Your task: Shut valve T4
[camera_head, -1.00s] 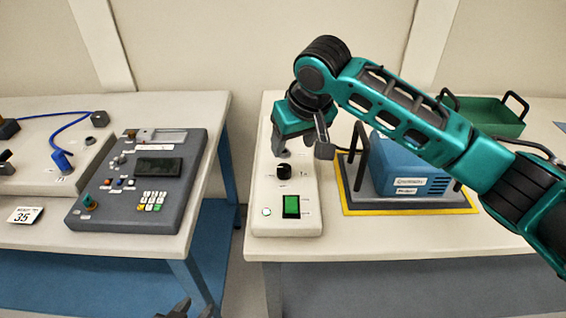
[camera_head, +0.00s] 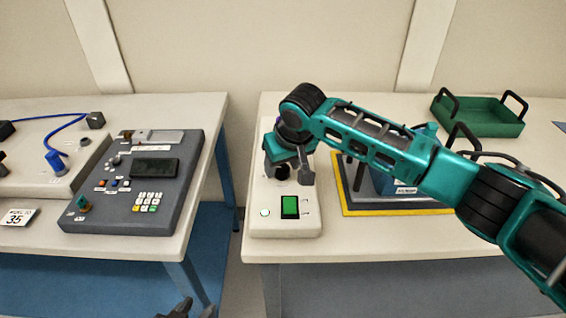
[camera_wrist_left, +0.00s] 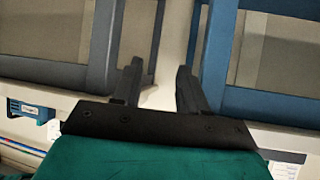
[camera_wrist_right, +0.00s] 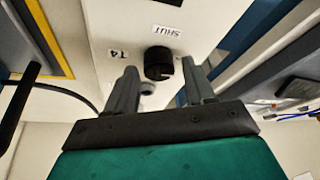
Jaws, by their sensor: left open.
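The black knob of valve T4 (camera_wrist_right: 158,62) shows in the right wrist view on a white panel, with a SHUT label (camera_wrist_right: 168,30) and a T4 label (camera_wrist_right: 117,53) beside it. My right gripper (camera_wrist_right: 160,66) is open, with its fingertips either side of the knob in the picture and gaps visible on both sides. In the head view my right gripper (camera_head: 287,168) is over the white panel (camera_head: 285,228), and the knob (camera_head: 282,173) is partly hidden by it. My left gripper (camera_wrist_left: 160,70) is open and empty; its tips show at the head view's bottom edge (camera_head: 182,309).
A grey control console (camera_head: 115,215) lies on the left table, across a gap.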

